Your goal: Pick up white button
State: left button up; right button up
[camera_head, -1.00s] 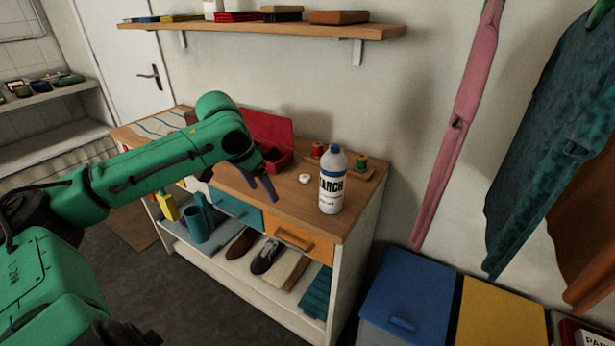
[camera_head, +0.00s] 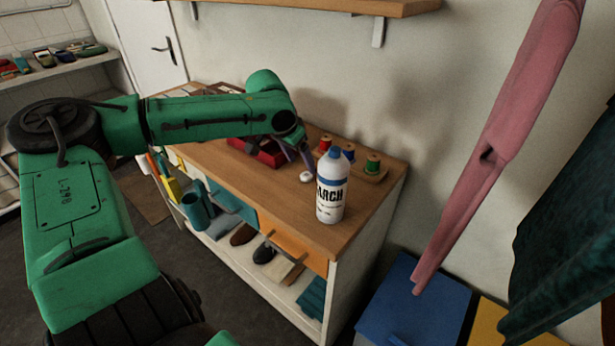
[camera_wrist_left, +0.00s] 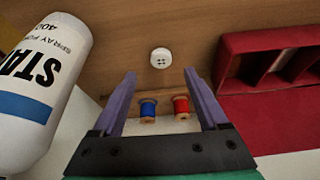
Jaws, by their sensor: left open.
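The white button (camera_head: 305,177) lies flat on the wooden top of the cabinet, behind and left of the starch bottle. In the left wrist view the round button (camera_wrist_left: 161,58) with its holes shows beyond the fingertips, roughly centred between them. My left gripper (camera_wrist_left: 159,80) is open, with two purple fingers apart and nothing between them. In the head view my left gripper (camera_head: 298,156) is over the cabinet top close to the button, partly hidden by my wrist. My right gripper does not show.
The white starch bottle (camera_head: 331,186) stands close by on the right. A red box (camera_head: 262,152) lies left of the button. Bare wood (camera_head: 270,187) is free in front.

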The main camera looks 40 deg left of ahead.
aim_at(306, 175)
pick_arm(q)
jog(key=x, duration=0.5)
jog(key=shift+s+a, duration=0.2)
jog(key=shift+s, duration=0.05)
jog(key=shift+w+f, duration=0.2)
jog(key=shift+s, duration=0.1)
grip_shut()
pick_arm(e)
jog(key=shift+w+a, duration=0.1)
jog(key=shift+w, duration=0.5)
pick_arm(q)
jog(key=shift+r, duration=0.15)
